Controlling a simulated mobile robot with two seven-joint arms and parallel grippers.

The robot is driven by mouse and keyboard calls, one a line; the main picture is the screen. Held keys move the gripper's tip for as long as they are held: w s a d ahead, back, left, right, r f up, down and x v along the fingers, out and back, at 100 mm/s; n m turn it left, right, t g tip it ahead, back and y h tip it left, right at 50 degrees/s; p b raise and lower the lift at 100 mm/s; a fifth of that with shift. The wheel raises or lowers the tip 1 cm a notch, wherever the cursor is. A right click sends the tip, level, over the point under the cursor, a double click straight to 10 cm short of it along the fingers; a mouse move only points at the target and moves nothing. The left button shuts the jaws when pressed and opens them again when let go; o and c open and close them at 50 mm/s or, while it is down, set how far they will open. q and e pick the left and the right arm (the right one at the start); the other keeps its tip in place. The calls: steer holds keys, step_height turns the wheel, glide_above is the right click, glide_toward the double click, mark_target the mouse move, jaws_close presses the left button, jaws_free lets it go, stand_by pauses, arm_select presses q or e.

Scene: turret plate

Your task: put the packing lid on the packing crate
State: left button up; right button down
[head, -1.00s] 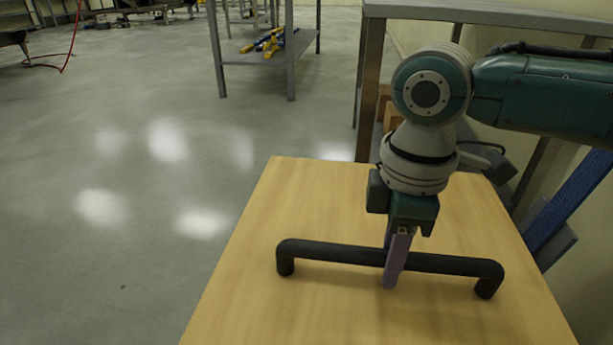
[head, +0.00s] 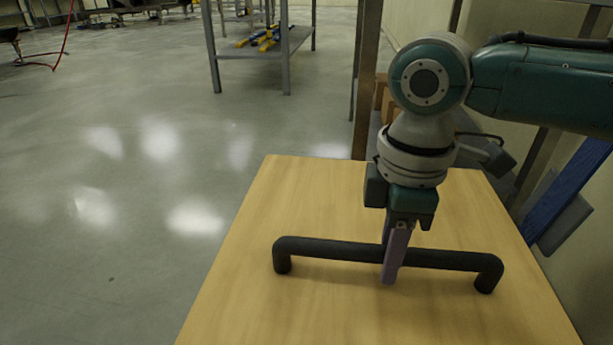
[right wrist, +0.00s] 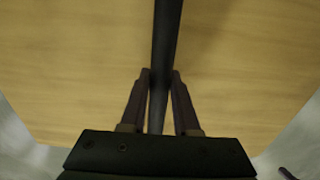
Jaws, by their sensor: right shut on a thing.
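The packing lid (head: 300,315) is a flat light-wood panel with a long black bar handle (head: 330,250) across it. It fills the lower middle of the head view and most of the right wrist view (right wrist: 70,80). My right gripper (head: 393,268) points down at the middle of the handle and is shut on it. In the right wrist view the two fingers (right wrist: 160,85) lie on either side of the black bar (right wrist: 167,35). The packing crate cannot be made out. What is under the panel is hidden. My left gripper is not in view.
A grey metal table (head: 480,12) stands behind my right arm, with brown boxes (head: 388,100) beneath it. A blue beam (head: 575,195) leans at the right. A shelf rack (head: 265,50) stands farther back. The floor at left (head: 120,240) is clear.

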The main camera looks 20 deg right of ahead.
mark_target(381, 288)
steer(key=shift+w+f+b, duration=0.1)
steer(key=shift+f+b, duration=1.8)
steer(key=shift+b, duration=0.25)
steer(key=shift+f, duration=0.85)
steer(key=shift+a, duration=0.1)
steer(key=shift+f+b, duration=0.35)
steer(key=shift+f, duration=0.1)
steer(key=c, duration=1.1)
jaws_free()
steer(key=o, duration=0.5)
steer(key=shift+c, duration=0.2)
steer(key=shift+o, duration=0.3)
steer(key=shift+f, duration=0.2)
step_height(381, 288, up, 10)
steer(key=p, duration=0.6)
steer(key=shift+f+p, duration=0.25)
steer(key=shift+p, duration=0.15)
steer(key=shift+r, duration=0.4)
